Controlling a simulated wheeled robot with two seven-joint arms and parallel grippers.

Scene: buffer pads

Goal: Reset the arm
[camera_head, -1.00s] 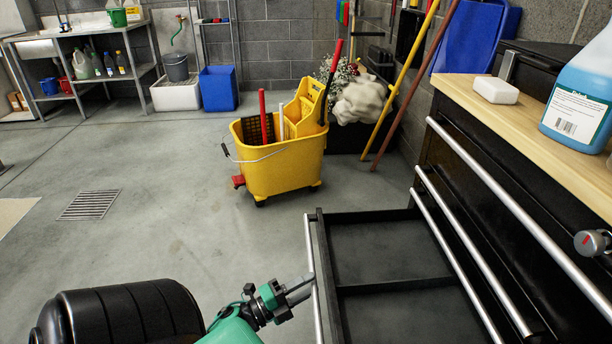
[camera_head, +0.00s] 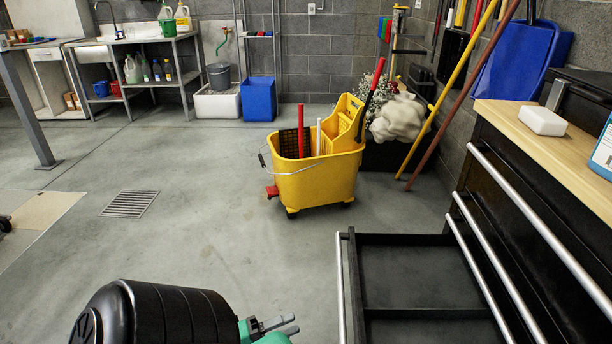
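My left gripper (camera_head: 277,325) shows at the bottom middle of the head view, partly cut off by the lower edge, with part of my green and black arm beside it. Its two grey fingers point right with a narrow gap between them, and I see nothing held in them. It is apart from the open drawer (camera_head: 415,277), which stands pulled out to its right. The drawer is black, with a silver handle bar (camera_head: 344,290) on its front, and its visible part is empty. My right gripper is not in view.
A yellow mop bucket (camera_head: 315,185) stands on the floor ahead. The black cabinet (camera_head: 530,230) with a wooden top fills the right; a white block (camera_head: 542,121) lies on it. A blue bin (camera_head: 258,99) and shelves stand at the back. The floor at left is mostly clear.

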